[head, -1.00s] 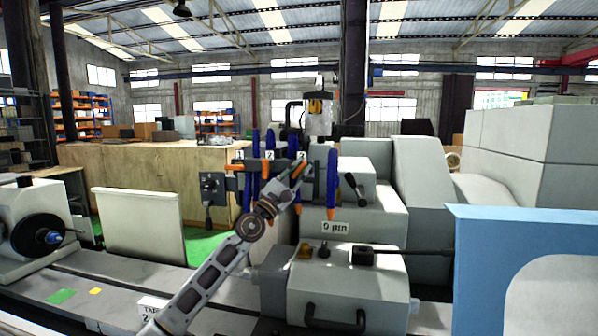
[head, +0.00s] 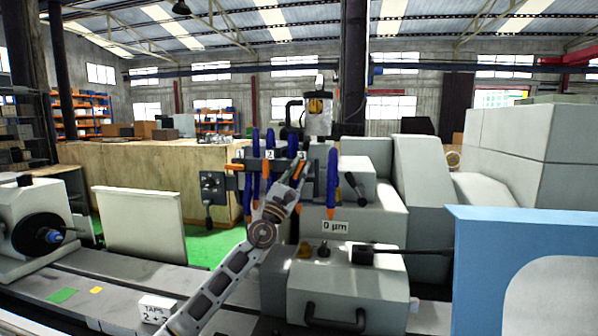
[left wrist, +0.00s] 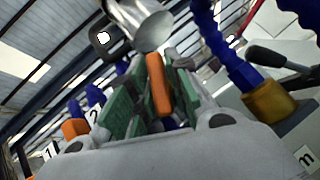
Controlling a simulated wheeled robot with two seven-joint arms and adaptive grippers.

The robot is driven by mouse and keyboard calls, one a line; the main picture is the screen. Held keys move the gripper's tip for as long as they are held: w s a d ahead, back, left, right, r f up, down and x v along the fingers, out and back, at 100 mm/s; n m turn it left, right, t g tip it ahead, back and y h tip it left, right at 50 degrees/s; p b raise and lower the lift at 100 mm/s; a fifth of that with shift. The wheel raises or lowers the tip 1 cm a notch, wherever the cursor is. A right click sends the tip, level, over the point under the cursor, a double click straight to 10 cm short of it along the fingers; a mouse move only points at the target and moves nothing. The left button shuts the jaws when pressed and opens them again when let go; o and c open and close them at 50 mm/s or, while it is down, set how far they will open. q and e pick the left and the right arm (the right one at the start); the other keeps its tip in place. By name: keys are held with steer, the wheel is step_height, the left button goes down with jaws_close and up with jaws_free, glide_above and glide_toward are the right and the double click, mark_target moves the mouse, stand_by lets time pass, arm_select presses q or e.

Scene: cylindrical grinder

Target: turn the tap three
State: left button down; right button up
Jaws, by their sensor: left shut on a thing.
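A row of taps labelled 1, 2 and 3 sits on a dark bar (head: 283,165), with blue hoses hanging down. Tap three is the one under the label 3 (head: 301,155), at the right of the row. My left gripper (head: 297,174) is at this tap and hides most of it in the head view. In the left wrist view the orange tap handle (left wrist: 158,85) stands between the green finger pads, and my left gripper (left wrist: 150,100) is shut on it. Taps 1 and 2 show at the left there, with label 2 (left wrist: 94,115). My right gripper is out of view.
A blue hose with an orange nozzle (head: 332,185) hangs just right of my gripper. A grey machine housing (head: 350,285) with a black handle is below. A blue panel (head: 500,230) fills the right.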

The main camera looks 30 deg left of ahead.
arm_select(q)
steer(key=n+y, duration=0.2)
steer(key=shift+d+f+n+t, duration=0.1)
steer(key=shift+f+n+t, duration=0.1)
steer(key=shift+n+t, duration=0.15)
steer(key=n+y, duration=0.3)
steer(key=shift+b, duration=0.4)
steer(key=shift+n+y+b, duration=0.45)
steer(key=shift+n+y, duration=2.1)
steer(key=shift+y, duration=0.05)
steer(key=shift+n, duration=0.3)
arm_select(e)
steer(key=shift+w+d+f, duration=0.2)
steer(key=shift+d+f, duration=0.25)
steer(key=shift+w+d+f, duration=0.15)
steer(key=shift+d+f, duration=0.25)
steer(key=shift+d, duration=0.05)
arm_select(q)
steer(key=c, duration=1.4)
jaws_free()
steer(key=shift+r, duration=0.1)
steer(key=shift+c, duration=0.2)
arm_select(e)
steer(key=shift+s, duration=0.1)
arm_select(q)
steer(key=shift+s, duration=0.1)
